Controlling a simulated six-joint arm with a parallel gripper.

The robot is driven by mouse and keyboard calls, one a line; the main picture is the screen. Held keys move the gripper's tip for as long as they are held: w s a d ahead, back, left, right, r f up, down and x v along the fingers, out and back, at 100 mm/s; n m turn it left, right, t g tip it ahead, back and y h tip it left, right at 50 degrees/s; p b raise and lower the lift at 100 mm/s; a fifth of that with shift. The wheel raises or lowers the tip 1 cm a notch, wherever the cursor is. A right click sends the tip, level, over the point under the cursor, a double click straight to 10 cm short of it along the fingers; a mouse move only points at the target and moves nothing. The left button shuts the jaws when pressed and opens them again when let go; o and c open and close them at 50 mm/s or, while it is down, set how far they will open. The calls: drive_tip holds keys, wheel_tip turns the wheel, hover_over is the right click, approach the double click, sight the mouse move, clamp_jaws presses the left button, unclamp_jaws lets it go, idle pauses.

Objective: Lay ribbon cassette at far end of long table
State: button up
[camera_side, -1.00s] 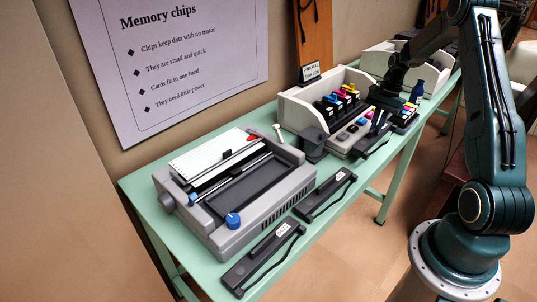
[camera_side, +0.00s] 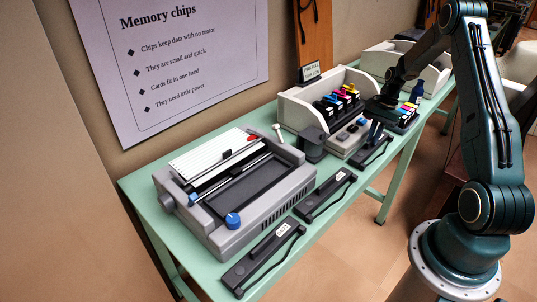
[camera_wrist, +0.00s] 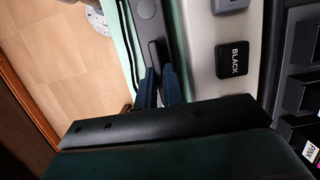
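Three dark ribbon cassettes, long and flat with thin bars, lie along the front edge of the long green table (camera_side: 140,188). A cassette with a white label (camera_side: 262,260) is at the near end, and another labelled cassette (camera_side: 326,193) lies beside the printer. The third cassette (camera_side: 371,153) lies farther along, under my gripper (camera_side: 376,132). In the wrist view, my gripper's two blue-grey fingers (camera_wrist: 158,87) are close together at the dark bar of this cassette (camera_wrist: 147,28). I cannot tell whether they grip it.
A grey printer (camera_side: 270,205) with a blue knob fills the near part of the table. A dark blue bottle (camera_side: 417,92) and another cream bin (camera_side: 437,78) stand farther back.

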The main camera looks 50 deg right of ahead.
drive_tip(key=o, duration=0.4)
drive_tip(key=shift+o, duration=0.2)
drive_tip(key=shift+r, duration=0.15)
drive_tip(key=v, duration=1.2)
drive_tip(key=shift+a, duration=0.1)
